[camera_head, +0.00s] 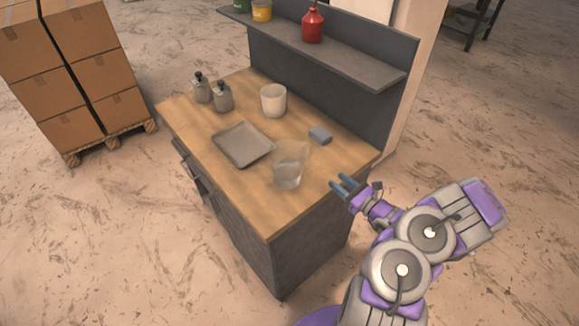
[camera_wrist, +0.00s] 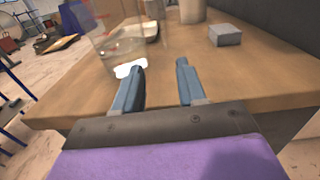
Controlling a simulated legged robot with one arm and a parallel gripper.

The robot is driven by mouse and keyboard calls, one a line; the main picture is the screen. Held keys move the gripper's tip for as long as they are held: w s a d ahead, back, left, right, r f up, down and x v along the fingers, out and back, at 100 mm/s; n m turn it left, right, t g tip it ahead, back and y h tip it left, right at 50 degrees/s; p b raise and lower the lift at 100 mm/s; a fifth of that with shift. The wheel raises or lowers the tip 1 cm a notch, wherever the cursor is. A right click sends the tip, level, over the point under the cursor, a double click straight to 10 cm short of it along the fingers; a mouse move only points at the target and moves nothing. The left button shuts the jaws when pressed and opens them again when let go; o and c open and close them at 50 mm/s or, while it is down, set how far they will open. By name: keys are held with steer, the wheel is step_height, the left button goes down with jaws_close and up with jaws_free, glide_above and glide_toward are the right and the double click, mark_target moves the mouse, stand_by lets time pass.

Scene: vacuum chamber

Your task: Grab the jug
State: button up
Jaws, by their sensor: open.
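A clear see-through jug (camera_head: 288,168) stands upright near the right front part of the wooden worktop (camera_head: 265,212). In the wrist view the jug (camera_wrist: 118,42) is ahead and to the left of my fingers, and its top is cut off by the frame. My gripper (camera_head: 343,184) is at the right end of the worktop, to the right of the jug and apart from it. In the wrist view my gripper (camera_wrist: 160,72) has its two fingers spread with nothing between them.
A grey tray (camera_head: 243,144), a small grey block (camera_head: 320,135), a white cup (camera_head: 273,100) and two small bottles (camera_head: 212,94) share the worktop. A shelf (camera_head: 330,55) behind holds a red bottle (camera_head: 313,24). Stacked boxes (camera_head: 75,75) stand at left.

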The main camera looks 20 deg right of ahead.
steer(key=b, duration=0.3)
glide_toward(307, 159)
steer(key=x, duration=0.4)
steer(key=shift+w+d+r, duration=0.2)
steer(key=shift+w+r, duration=0.15)
steer(key=shift+w, duration=0.15)
steer(key=shift+r+b+x, duration=0.2)
steer(key=shift+b+x, duration=0.05)
steer(key=shift+x, duration=0.75)
steer(key=shift+r+b+x, duration=0.15)
steer(key=shift+b+x, duration=0.1)
steer(key=shift+x, duration=0.7)
steer(key=shift+r+b+x, duration=0.2)
steer(key=shift+b+x, duration=0.05)
steer(key=shift+x, duration=0.75)
steer(key=shift+c, duration=0.3)
jaws_close()
